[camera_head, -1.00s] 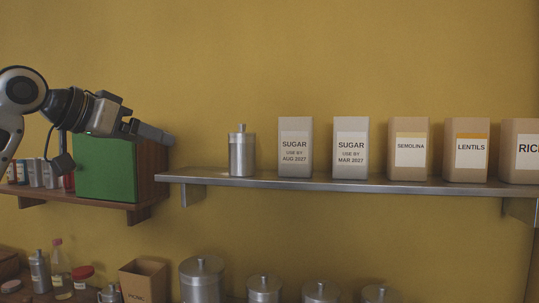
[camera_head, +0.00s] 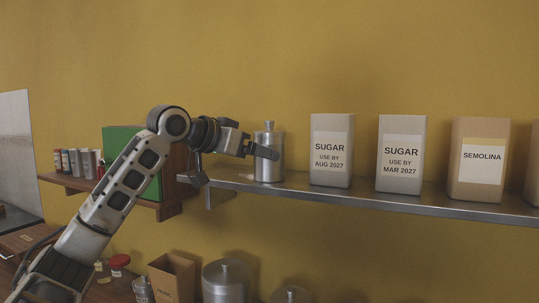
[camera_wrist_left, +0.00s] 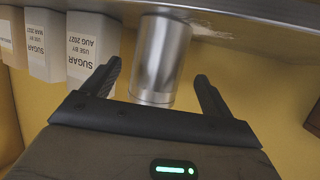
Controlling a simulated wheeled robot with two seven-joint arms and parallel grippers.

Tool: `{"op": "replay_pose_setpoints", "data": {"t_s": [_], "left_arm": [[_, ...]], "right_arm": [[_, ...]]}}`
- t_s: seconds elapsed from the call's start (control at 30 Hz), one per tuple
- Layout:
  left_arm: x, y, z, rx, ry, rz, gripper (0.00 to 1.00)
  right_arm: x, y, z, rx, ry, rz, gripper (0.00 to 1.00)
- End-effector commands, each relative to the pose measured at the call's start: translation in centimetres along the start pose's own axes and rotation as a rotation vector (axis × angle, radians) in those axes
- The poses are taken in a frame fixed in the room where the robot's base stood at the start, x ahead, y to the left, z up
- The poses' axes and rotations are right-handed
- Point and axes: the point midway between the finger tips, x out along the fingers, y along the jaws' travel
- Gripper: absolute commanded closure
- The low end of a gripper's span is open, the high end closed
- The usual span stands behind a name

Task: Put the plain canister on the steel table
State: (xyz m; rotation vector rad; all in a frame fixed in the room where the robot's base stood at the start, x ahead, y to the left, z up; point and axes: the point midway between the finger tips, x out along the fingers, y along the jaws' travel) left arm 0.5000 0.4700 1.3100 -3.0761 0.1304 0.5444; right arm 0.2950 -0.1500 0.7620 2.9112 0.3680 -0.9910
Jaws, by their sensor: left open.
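A plain steel canister (camera_head: 269,170) with a knobbed lid stands upright on the steel-edged wall shelf, left of the sugar bags; no label shows on it. My left gripper (camera_head: 262,153) is in front of it, and one dark finger crosses its upper body in the head view. In the left wrist view, which is upside down, the canister (camera_wrist_left: 155,60) lies between the two spread fingers of the open gripper (camera_wrist_left: 158,70). I cannot tell whether the fingers touch it. My right gripper is not in view. I cannot make out a steel table.
Paper bags, including a sugar bag (camera_head: 331,150) and a semolina bag (camera_head: 479,160), stand to the right on the shelf (camera_head: 370,202). A green-sided box (camera_head: 128,150) is on a lower wooden shelf at left. More steel canisters (camera_head: 228,282) and an open carton (camera_head: 172,277) are below.

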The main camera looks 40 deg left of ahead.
Motion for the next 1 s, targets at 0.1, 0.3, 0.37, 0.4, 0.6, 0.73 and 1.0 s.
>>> {"op": "replay_pose_setpoints", "data": {"t_s": [0.1,0.3,0.37,0.4,0.6,0.73,1.0], "left_arm": [[0.9,0.1,-0.2,-0.002,0.0,0.003,0.14],[3.9,0.2,-0.5,-0.003,0.0,0.004,0.14],[4.6,0.2,-0.4,-0.003,0.001,0.002,0.14],[4.9,0.2,-0.3,-0.002,0.0,0.003,0.14],[5.4,0.2,-0.1,0.0,0.0,0.0,0.14],[5.3,0.2,-0.1,0.0,0.0,0.0,0.28],[5.2,0.2,-0.3,0.0,0.004,0.0,0.7]], "right_arm": [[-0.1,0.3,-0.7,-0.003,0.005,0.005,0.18],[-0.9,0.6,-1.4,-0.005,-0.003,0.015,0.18],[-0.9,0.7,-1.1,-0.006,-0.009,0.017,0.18],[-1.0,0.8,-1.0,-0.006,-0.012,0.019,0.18],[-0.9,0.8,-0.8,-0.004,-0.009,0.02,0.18],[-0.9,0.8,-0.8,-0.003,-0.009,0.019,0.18],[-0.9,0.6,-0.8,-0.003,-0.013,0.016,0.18]]}}
